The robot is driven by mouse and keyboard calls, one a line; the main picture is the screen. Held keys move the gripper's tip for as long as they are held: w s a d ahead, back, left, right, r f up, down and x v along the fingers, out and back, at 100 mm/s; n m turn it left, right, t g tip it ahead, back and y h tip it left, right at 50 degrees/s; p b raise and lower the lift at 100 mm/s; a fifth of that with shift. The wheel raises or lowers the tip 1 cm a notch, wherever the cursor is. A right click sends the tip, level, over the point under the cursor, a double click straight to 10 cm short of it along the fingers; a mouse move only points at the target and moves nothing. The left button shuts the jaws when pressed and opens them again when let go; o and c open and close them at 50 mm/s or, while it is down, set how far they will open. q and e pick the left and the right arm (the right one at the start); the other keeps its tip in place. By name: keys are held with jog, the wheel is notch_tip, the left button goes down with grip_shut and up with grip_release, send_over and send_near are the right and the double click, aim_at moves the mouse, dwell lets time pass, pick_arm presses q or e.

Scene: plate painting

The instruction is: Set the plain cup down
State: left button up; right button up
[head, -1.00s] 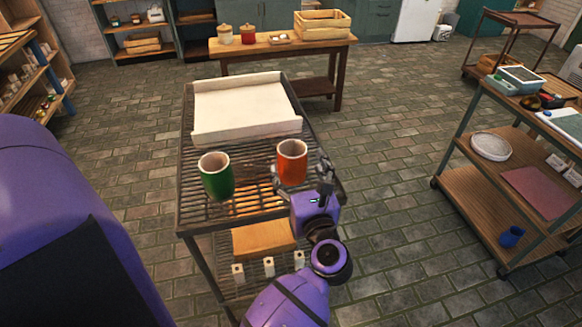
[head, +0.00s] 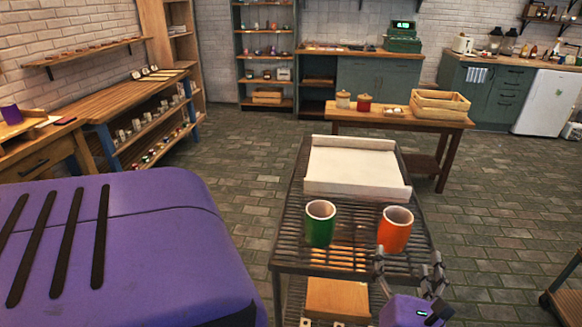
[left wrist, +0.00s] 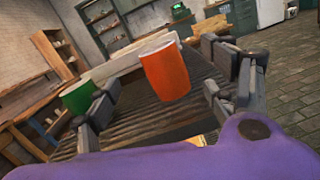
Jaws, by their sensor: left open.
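An orange cup (head: 395,230) stands upright on the slatted top of a dark metal cart (head: 290,245). A green cup (head: 320,225) stands upright to its left. Both look plain, so I cannot tell which one the task means. My left gripper (head: 408,262) is open and empty, just on the near side of the orange cup and apart from it. In the left wrist view the orange cup (left wrist: 165,72) is ahead between the spread fingers, and the green cup (left wrist: 78,97) is beyond the left finger. My right gripper is not in view.
A shallow cream tray (head: 355,168) sits on the cart behind the cups. A wooden block (head: 338,298) lies on the shelf below. A wooden table (head: 400,118) with jars and a crate (head: 440,104) stands behind. The floor right of the cart is open.

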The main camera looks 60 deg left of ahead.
pick_arm(q)
jog(key=s+d+f+m+t+h, duration=0.2)
jog(key=s+d+f+m+h, duration=0.35)
jog(key=m, duration=0.95)
jog(key=s+d+f+m+t+h, duration=0.1)
jog(key=s+d+f+m+h, duration=0.1)
jog(key=s+f+m+h, duration=1)
jog(key=s+a+f+m+g+y, duration=0.2)
jog(key=s+f+m+g+y, duration=0.2)
jog(key=s+f+m+g, duration=0.4)
jog(key=s+f+m, duration=0.6)
jog(key=s+m, duration=0.2)
jog(key=shift+s+a+g, duration=0.2)
jog(key=shift+s+g, duration=0.1)
